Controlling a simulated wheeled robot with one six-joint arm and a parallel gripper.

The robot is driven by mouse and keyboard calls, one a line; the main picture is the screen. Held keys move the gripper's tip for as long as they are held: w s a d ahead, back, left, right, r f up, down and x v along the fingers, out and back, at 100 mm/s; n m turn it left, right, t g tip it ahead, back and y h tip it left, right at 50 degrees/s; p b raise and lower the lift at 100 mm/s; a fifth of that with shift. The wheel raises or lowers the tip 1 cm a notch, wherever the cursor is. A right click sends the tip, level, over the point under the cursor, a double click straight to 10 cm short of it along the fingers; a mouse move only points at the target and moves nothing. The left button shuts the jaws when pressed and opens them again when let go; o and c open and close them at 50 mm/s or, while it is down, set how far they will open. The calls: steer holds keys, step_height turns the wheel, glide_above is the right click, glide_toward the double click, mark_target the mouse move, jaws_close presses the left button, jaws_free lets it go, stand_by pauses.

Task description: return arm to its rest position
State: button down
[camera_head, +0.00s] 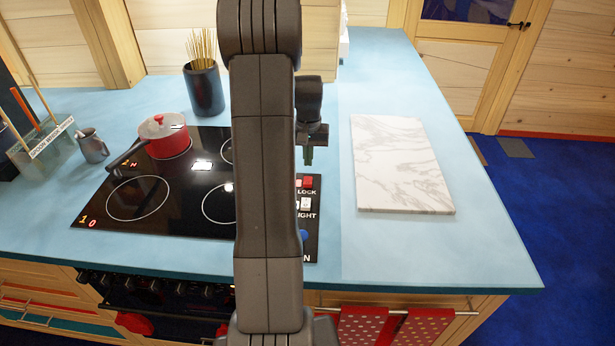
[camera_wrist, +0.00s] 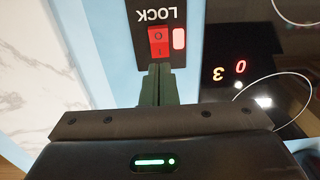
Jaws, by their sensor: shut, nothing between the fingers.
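My arm rises through the middle of the head view and hides part of the cooktop. My gripper (camera_head: 308,156) hangs over the right edge of the black cooktop (camera_head: 180,215), above its switch panel. In the wrist view my gripper (camera_wrist: 158,72) is shut, with its fingers together and empty. The tips are close to the red LOCK switch (camera_wrist: 158,42); I cannot tell whether they touch it. The red LOCK switch also shows in the head view (camera_head: 308,182).
A red pot (camera_head: 165,138) stands at the cooktop's back left. A dark holder with sticks (camera_head: 205,90) and a metal jug (camera_head: 92,146) stand behind and left. A marble board (camera_head: 400,165) lies right on the blue counter (camera_head: 480,225). Red dotted towels (camera_head: 405,328) hang in front.

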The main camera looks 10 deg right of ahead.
mark_target(308, 178)
steer(key=shift+r+p, duration=0.4)
steer(key=shift+r, duration=0.55)
steer(key=shift+f, duration=0.1)
step_height(308, 178, down, 7)
steer(key=b, duration=0.4)
steer(key=shift+b, duration=0.4)
